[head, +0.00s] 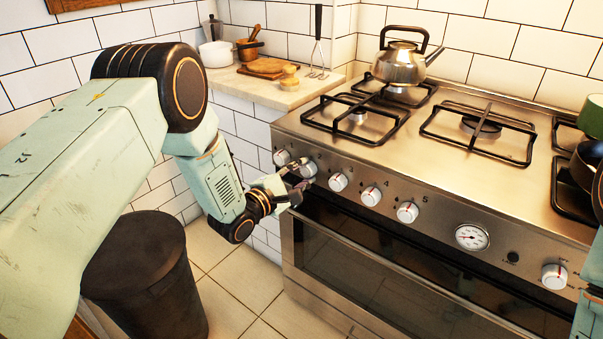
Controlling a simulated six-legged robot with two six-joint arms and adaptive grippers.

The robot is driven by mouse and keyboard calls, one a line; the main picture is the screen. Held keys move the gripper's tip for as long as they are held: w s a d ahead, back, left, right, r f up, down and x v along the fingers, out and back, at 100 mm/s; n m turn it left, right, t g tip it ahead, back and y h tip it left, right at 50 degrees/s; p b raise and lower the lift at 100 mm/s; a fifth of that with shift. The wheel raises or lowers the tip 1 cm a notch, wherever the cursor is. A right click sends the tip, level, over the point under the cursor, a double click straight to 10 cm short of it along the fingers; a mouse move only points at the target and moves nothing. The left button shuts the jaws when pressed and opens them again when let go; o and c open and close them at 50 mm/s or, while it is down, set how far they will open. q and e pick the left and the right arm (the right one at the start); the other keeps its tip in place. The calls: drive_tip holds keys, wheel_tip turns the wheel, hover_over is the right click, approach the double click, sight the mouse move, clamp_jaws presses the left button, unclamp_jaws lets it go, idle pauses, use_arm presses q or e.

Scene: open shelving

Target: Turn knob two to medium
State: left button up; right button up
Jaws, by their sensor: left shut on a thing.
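The stove's front panel (440,213) carries a row of white knobs with red marks. Knob two (309,168) is the second from the left, partly hidden by my left gripper (302,182). That gripper comes in from the lower left and is shut on knob two. The exact angle of knob two's mark is hard to read behind the fingers. Knob one (282,157) is just left of it, and knob three (338,182) is just right. My right gripper is out of view; only a bit of my right arm shows at the right edge.
Knobs four (371,196) and five (407,212), a round gauge (471,237) and another knob (555,276) continue rightward. A kettle (400,66) stands on the back left burner. Below the panel is the oven door (390,270). A dark bin (145,280) stands at lower left.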

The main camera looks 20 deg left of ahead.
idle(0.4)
use_arm(q)
drive_tip(key=o, duration=1.2)
drive_tip(key=shift+s, duration=0.1)
drive_tip(key=v, duration=1.1)
drive_tip(key=shift+s+a, duration=0.15)
drive_tip(key=shift+s, duration=0.25)
